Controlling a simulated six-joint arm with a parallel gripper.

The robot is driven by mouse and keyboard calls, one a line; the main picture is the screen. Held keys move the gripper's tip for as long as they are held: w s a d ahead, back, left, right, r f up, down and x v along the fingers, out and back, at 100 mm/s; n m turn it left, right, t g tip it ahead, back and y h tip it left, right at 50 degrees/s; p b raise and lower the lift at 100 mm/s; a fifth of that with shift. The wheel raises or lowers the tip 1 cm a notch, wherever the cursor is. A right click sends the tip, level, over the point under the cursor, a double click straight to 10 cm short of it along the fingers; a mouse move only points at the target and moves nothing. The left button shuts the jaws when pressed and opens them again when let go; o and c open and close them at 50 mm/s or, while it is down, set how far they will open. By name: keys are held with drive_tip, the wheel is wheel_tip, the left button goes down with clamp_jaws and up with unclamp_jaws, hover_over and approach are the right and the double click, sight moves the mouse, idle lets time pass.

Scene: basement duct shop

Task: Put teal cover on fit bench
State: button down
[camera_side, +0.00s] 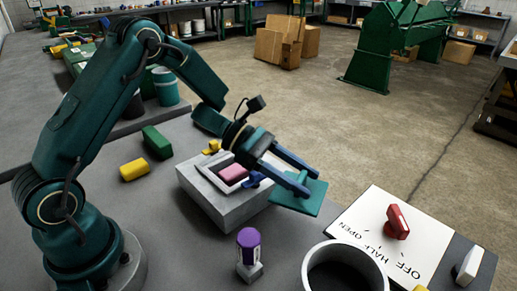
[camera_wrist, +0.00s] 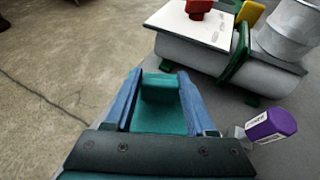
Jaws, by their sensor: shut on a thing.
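The teal cover (camera_side: 300,203) is a flat square plate with a raised grip on it. My gripper (camera_side: 312,181) is shut on its raised grip, and the plate hangs tilted in the air at the right of the grey box. In the wrist view the teal cover (camera_wrist: 160,119) shows between the two blue fingers of my gripper (camera_wrist: 160,82). The grey box (camera_side: 228,208) has a square opening with a pink block (camera_side: 233,172) inside. No label shows which surface is the fit bench; the grey bench top (camera_side: 180,235) carries the box.
A white board with a red knob (camera_side: 397,222) and a pale open cylinder (camera_side: 345,262) stand at the right. A purple-capped bottle (camera_side: 249,246) stands in front of the box. Yellow (camera_side: 134,169) and green (camera_side: 157,142) blocks lie left. The concrete floor drops away behind.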

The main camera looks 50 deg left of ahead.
drive_tip(key=shift+f, duration=0.25)
drive_tip(key=shift+f, duration=0.35)
drive_tip(key=shift+c, duration=1.1)
unclamp_jaws()
